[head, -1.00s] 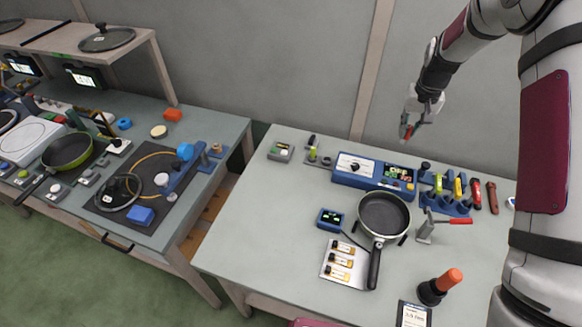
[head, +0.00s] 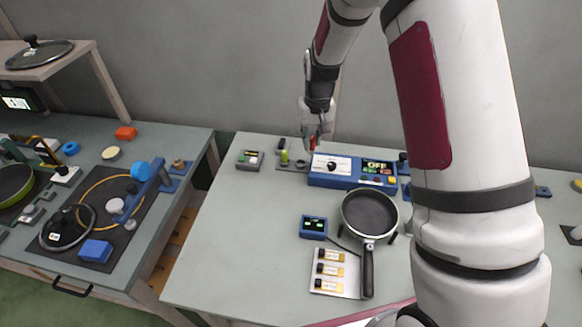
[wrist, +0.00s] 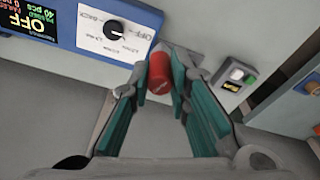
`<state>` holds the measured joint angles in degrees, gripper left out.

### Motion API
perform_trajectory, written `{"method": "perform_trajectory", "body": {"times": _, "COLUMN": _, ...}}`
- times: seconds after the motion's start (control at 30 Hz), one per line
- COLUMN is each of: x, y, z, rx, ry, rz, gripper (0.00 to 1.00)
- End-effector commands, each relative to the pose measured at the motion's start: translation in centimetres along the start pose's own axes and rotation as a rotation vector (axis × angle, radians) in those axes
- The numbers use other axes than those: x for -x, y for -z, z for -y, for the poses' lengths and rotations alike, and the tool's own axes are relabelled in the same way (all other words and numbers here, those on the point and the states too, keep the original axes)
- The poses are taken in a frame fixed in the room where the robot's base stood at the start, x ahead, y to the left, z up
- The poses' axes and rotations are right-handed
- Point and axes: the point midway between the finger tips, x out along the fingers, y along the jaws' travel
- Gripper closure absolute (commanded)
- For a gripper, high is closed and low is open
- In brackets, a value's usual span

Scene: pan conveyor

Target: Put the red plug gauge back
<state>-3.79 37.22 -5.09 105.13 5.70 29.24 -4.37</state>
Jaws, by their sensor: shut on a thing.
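The red plug gauge (wrist: 159,75) is between my gripper's teal fingers in the wrist view, its rounded red end showing. My gripper (head: 311,137) is shut on it, and a bit of red shows at the fingertips in the head view. The gripper is near the back of the table, around the left end of the blue console. A small grey holder plate (head: 293,167) lies just left of the console, with a green gauge (head: 284,157) and a dark piece at it. The gauge's lower end is hidden.
The blue console (head: 337,181) with a dial and an OFF display stands right beside the holder. It also shows in the wrist view (wrist: 62,30). A grey box (head: 249,160) with a green button is to the left. A pan (head: 369,213) sits in front; the table's left front is clear.

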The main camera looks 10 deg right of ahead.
Motion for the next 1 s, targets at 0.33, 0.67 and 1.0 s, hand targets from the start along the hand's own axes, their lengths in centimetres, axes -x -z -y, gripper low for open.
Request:
{"method": "perform_trajectory", "body": {"times": 0.33, "x": -5.2, "y": 2.1, "z": 0.0, "rx": -0.393, "ry": -0.049, "rz": 0.027, "gripper": 1.00}}
{"method": "perform_trajectory", "body": {"times": 0.67, "x": -4.8, "y": 5.9, "z": 0.1, "rx": -0.969, "ry": -0.144, "rz": 0.022, "gripper": 1.00}}
{"method": "perform_trajectory", "body": {"times": 1.0, "x": -5.0, "y": 7.0, "z": 0.3, "rx": -1.171, "ry": -0.182, "rz": 0.007, "gripper": 1.00}}
